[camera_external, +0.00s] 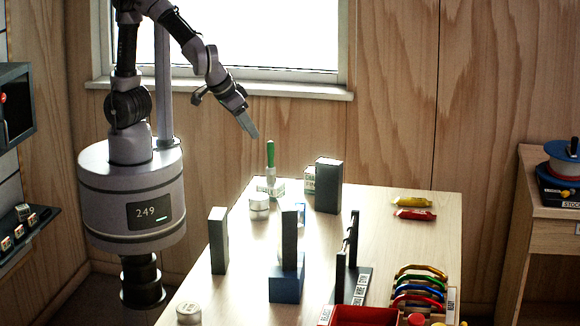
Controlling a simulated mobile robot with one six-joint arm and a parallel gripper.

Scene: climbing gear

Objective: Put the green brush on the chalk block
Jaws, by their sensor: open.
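The green brush (270,154) stands upright near the far left of the table, green handle up. Its pale lower end meets a small whitish block (277,187); whether it rests on it or stands behind it is unclear. Another small white block with green marking (309,181) sits to the right, partly hidden by a dark upright block. I cannot tell which of these is the chalk block. My gripper (249,126) is open and empty, above and slightly left of the brush, pointing down to the right and apart from it.
Dark upright blocks stand at the back (329,186), left (218,240) and centre (290,238). A rack of coloured carabiners (420,285) and a red tray (365,316) are at front right.

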